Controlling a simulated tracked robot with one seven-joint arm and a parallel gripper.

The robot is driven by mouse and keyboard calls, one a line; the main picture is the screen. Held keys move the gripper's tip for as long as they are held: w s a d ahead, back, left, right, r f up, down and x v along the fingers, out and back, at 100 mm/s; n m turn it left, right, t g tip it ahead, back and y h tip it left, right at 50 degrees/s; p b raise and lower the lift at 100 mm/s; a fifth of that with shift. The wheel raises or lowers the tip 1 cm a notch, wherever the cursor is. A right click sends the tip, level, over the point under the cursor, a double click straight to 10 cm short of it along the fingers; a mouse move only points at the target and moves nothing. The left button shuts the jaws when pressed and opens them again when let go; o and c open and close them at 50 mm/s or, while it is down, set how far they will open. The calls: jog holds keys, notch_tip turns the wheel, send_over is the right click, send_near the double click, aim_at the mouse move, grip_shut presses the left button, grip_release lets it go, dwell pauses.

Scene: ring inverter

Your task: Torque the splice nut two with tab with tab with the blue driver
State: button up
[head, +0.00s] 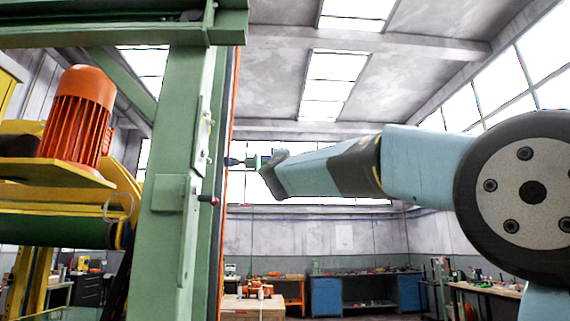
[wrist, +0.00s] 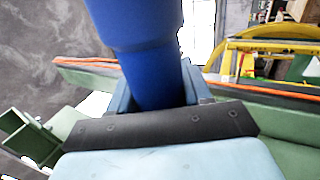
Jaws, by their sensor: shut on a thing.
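The blue driver (wrist: 140,45) fills the upper middle of the wrist view. My gripper (wrist: 165,88) is shut on it, with a jaw on either side of its lower part. In the head view my gripper (head: 268,166) is at the end of my outstretched arm, just right of the green post (head: 175,150). A slim dark and green piece (head: 240,161) reaches left from my gripper to the post's edge. I cannot tell whether its tip touches anything. I cannot make out splice nut two or its tab; the post or the driver may hide them.
An orange motor (head: 78,115) stands on a yellow shelf at the left. Blue workbench cabinets (head: 326,296) stand far back. The air right of the post, below my arm, is free.

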aim_at(258, 160)
jog(key=shift+a+r, duration=0.1)
jog(key=shift+a, duration=3.05)
dwell(2.2)
